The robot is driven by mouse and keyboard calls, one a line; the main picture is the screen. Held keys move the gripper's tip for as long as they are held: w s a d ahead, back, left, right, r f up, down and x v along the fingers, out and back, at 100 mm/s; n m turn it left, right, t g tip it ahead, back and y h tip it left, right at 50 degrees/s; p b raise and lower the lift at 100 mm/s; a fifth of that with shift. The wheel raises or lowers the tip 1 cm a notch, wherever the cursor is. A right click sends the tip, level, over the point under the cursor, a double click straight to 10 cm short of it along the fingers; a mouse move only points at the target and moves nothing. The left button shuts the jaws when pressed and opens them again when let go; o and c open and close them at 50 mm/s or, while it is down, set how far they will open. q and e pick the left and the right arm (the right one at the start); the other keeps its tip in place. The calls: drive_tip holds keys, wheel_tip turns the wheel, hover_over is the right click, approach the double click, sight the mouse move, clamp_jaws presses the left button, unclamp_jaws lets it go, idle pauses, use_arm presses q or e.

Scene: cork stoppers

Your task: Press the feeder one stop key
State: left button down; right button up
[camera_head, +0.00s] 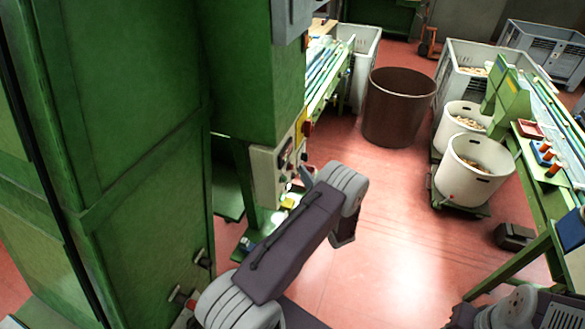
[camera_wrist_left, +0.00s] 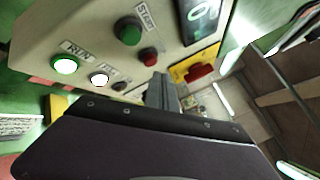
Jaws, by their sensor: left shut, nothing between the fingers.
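A pale control box (camera_head: 265,176) is fixed to the green machine in the head view. In the left wrist view its panel (camera_wrist_left: 95,35) has a green button (camera_wrist_left: 128,31) beside a START label. A small red button (camera_wrist_left: 149,57) sits below it, its label not readable. My left gripper (camera_wrist_left: 163,92) is shut and empty, its tips just below the red button; contact cannot be told. In the head view my left gripper (camera_head: 306,176) is by the box's right side, partly hidden by my wrist. My right gripper is not in view.
A larger red knob (camera_wrist_left: 200,71) on a yellow plate is right of the fingers. A green RUN lamp (camera_wrist_left: 65,65) and a white lamp (camera_wrist_left: 100,79) are lit. A brown bin (camera_head: 398,108) and white tubs (camera_head: 470,185) stand beyond open red floor (camera_head: 400,250).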

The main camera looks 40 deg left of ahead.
use_arm(q)
drive_tip(key=shift+a, duration=0.1)
idle(0.3)
drive_tip(key=shift+s+a, duration=0.1)
drive_tip(key=shift+a, duration=0.25)
drive_tip(key=shift+s+a, duration=0.1)
drive_tip(key=shift+a, duration=0.3)
idle(0.6)
drive_tip(key=shift+d, duration=0.1)
drive_tip(key=shift+w+d+b, duration=0.2)
drive_tip(key=shift+d+b, duration=0.35)
drive_tip(key=shift+d, duration=0.2)
drive_tip(key=d+b, duration=0.1)
drive_tip(key=d, duration=0.1)
drive_tip(key=w+d+b, duration=0.1)
drive_tip(key=d, duration=0.2)
drive_tip(key=shift+w, duration=0.1)
